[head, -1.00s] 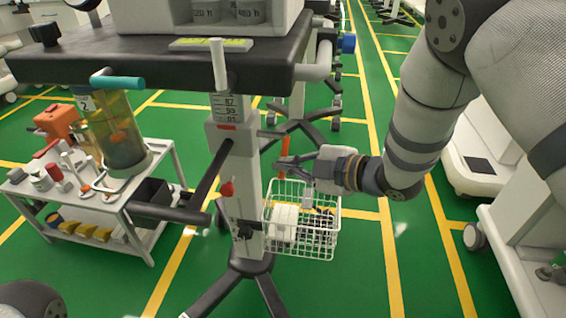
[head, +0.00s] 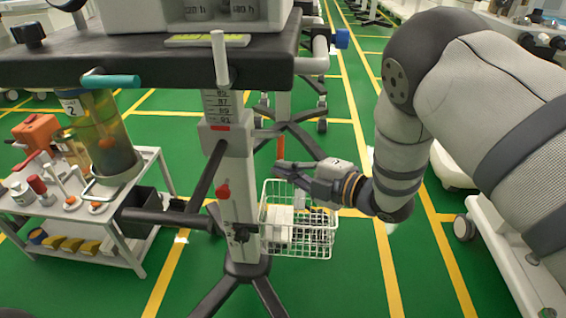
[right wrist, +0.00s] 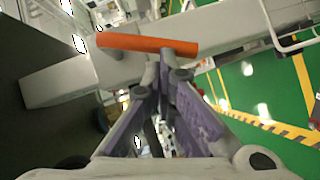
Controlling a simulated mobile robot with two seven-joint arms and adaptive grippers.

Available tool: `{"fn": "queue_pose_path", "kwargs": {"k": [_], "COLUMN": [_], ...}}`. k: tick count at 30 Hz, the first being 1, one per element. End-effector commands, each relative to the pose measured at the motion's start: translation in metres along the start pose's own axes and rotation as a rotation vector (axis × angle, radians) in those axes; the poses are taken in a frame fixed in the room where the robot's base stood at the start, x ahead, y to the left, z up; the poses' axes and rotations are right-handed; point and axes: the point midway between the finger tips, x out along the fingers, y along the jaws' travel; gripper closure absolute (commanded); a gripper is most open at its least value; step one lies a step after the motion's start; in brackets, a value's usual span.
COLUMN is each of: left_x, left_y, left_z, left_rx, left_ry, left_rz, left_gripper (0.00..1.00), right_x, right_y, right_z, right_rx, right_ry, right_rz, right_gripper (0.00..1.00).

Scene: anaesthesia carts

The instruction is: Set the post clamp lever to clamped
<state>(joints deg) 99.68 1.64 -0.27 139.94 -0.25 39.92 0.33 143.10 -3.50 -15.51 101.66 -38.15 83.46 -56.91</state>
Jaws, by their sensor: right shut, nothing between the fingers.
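The post clamp lever, with an orange handle (head: 280,147), sticks out to the right of the grey post (head: 232,165) below the table top. In the head view its handle looks roughly upright. The right wrist view shows the orange handle (right wrist: 140,44) lying across, just beyond my fingertips. My right gripper (head: 278,168) is shut and empty, at the lower end of the handle. In the right wrist view its fingertips (right wrist: 166,68) meet close to the handle's right part. I cannot tell whether they touch it. My left gripper is not in view.
A white wire basket (head: 297,240) hangs on the post just below my right gripper. A dark bar (head: 165,217) and a red knob (head: 222,191) are on the post. The dark table top (head: 140,62) overhangs. A side cart (head: 85,220) stands left.

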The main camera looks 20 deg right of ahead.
Motion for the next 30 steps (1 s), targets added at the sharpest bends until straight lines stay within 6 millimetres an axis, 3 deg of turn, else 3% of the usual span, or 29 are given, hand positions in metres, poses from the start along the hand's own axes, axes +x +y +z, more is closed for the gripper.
{"fn": "queue_pose_path", "kwargs": {"k": [10,30], "left_x": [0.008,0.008], "left_y": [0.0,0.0], "left_z": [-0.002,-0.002], "left_rx": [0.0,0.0], "left_ry": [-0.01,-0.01], "left_rz": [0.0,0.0], "left_gripper": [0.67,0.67], "right_x": [0.009,0.014], "right_y": [-0.01,-0.012], "right_z": [0.012,0.019], "right_rx": [-0.198,-0.192], "right_ry": [0.003,0.001], "right_rz": [0.131,0.128], "right_gripper": [1.0,1.0]}}
